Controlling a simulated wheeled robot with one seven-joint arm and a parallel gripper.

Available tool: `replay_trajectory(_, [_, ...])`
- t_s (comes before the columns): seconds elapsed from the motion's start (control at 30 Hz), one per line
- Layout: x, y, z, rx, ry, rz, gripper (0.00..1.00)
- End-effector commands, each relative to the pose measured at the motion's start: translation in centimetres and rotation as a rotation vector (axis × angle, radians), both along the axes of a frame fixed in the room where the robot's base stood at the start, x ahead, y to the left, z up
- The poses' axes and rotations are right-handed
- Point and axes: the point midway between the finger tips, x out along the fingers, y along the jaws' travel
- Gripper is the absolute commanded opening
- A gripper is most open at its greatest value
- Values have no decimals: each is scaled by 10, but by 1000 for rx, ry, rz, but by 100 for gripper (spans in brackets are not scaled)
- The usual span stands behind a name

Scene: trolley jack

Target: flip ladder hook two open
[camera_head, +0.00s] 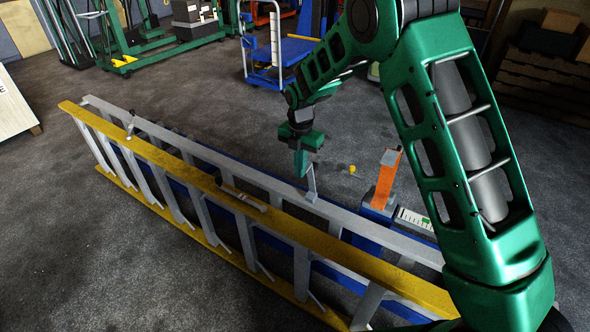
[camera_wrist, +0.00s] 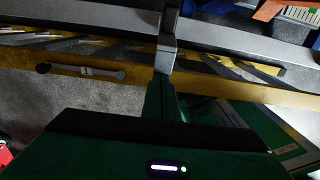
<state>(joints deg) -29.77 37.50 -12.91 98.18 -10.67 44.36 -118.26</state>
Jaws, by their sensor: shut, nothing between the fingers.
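The ladder (camera_head: 180,168), with yellow and grey rails, lies on edge across the floor. A grey hook (camera_head: 311,182) stands up from its far grey rail. It also shows in the wrist view (camera_wrist: 168,30). My green gripper (camera_head: 301,165) is shut and empty just left of this hook; in the wrist view its fingertips (camera_wrist: 164,82) lie close under the hook's lower end. I cannot tell whether they touch. Another hook (camera_head: 242,198) lies flat along the yellow rail; it also shows in the wrist view (camera_wrist: 85,71). A further hook (camera_head: 130,124) stands up at the ladder's left end. None is labelled.
An orange upright on a blue base (camera_head: 386,180) stands right of the hook, near a small yellow knob (camera_head: 352,169). A blue cart (camera_head: 282,62) and a green hoist (camera_head: 150,50) stand behind.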

Motion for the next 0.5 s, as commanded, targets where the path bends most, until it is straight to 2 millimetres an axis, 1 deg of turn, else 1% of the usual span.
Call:
replay_trajectory(0.03, [15,-12,6,-5,-33,-27,0])
replay_trajectory(0.33, [14,-10,7,-4,-34,-26,0])
replay_trajectory(0.5, [6,-1,2,-3,-27,-21,0])
